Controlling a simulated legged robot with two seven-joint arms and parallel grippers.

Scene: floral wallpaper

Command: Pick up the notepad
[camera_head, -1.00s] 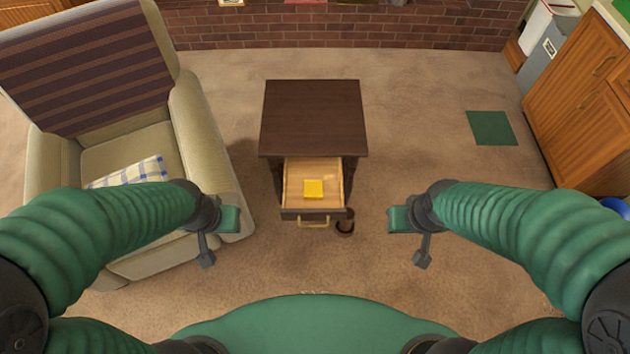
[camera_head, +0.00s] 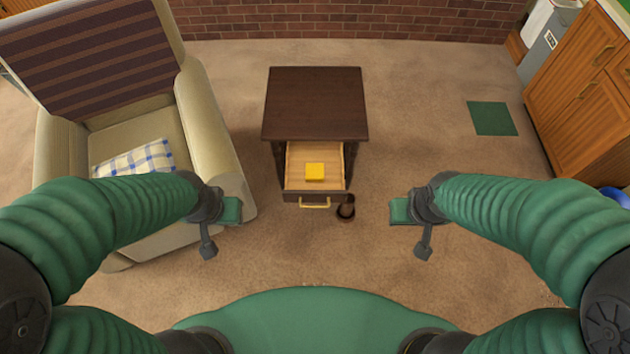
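The yellow notepad (camera_head: 315,171) lies flat in the open drawer (camera_head: 297,183) of a dark wooden side table (camera_head: 315,104). The drawer is pulled out toward me and has a brass handle at its front. My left gripper (camera_head: 231,211) is left of the drawer, in front of the armchair, and apart from the notepad. My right gripper (camera_head: 400,211) is to the right of the drawer, also apart from it. Nothing shows in either gripper. Their fingers are too small and too edge-on to tell open from shut.
A beige armchair (camera_head: 204,125) with a checked cushion (camera_head: 135,158) stands at the left. A small dark round object (camera_head: 346,209) sits by the drawer's front right corner. Wooden cabinets (camera_head: 590,105) stand at the right. A green square (camera_head: 491,118) lies on the carpet. The carpet before the drawer is clear.

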